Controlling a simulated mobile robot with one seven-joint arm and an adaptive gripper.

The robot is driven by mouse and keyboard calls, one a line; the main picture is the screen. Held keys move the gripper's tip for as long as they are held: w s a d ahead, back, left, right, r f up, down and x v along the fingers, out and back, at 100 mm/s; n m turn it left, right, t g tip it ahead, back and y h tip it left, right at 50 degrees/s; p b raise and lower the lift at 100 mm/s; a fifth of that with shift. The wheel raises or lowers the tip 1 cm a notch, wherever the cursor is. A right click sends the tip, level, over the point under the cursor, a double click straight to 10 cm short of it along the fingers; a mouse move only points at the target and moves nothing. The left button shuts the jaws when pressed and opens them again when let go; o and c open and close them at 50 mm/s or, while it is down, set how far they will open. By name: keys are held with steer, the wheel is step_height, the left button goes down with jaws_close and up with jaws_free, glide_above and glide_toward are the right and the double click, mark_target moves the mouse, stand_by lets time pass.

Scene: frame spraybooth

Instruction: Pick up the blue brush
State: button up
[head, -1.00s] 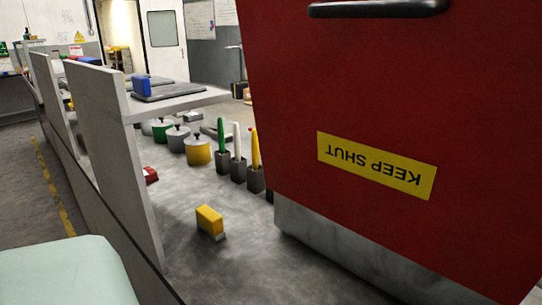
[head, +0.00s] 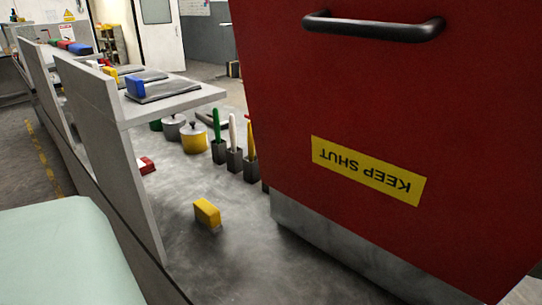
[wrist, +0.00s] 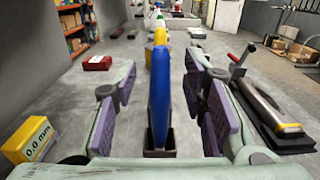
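The blue brush (wrist: 160,95) stands upright in a dark square holder (wrist: 169,138) in the middle of the wrist view; only its blue upper part shows. My gripper (wrist: 160,98) is open, with one purple-padded finger on each side of the brush and a gap on both sides. A yellow brush (wrist: 160,36) stands in line behind it. In the head view, green (head: 216,124), white (head: 233,130) and yellow (head: 251,137) brushes stand in dark holders. The blue brush and my gripper do not show there.
A red door (head: 400,110) marked KEEP SHUT blocks the right of the head view. A yellow gauge block (wrist: 27,140) is at left and a red block (wrist: 98,63) behind it. A dark tray with a metal tool (wrist: 268,115) lies at right. Pots (head: 194,138) stand behind the brushes.

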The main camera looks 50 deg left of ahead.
steer(key=shift+a, duration=0.5)
jaws_close()
